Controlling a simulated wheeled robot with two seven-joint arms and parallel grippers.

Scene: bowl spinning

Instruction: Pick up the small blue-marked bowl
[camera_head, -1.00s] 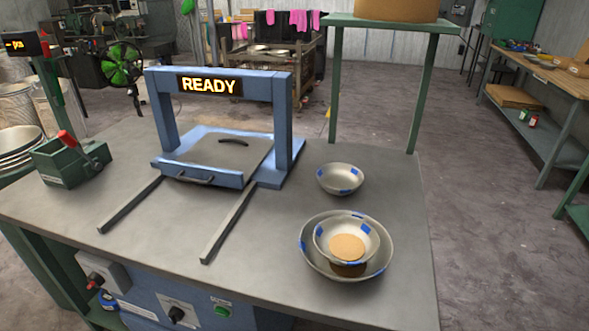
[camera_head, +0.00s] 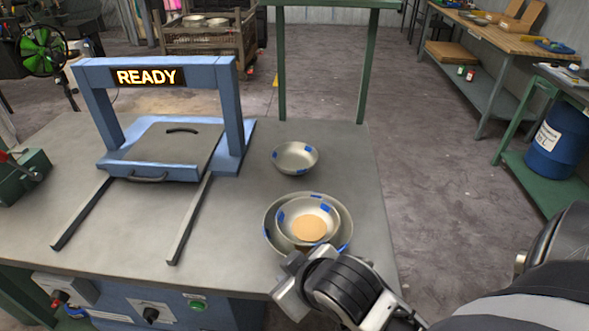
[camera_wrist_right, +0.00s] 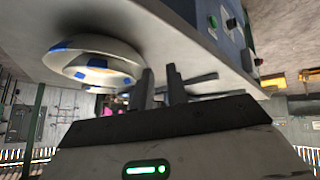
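A small grey bowl with blue marks (camera_head: 295,157) stands alone on the grey table. Nearer, a second small blue-marked bowl (camera_head: 328,215) sits inside a larger blue-marked bowl (camera_head: 270,228), with a tan disc (camera_head: 309,228) in the inner one. My right gripper (camera_head: 284,284) is just in front of the nested bowls, overlapping their near rim in the head view; contact cannot be told. In the right wrist view its two dark fingers (camera_wrist_right: 161,86) stand apart with nothing between them, and bowls with blue marks (camera_wrist_right: 85,55) lie beside them at upper left. My left gripper is not in view.
A blue press frame (camera_head: 160,75) with a READY sign and two rails stands left of the bowls. A green-legged stand (camera_head: 320,75) rises behind the table. Table space between the rails and bowls is clear. A blue drum (camera_head: 560,145) is at far right.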

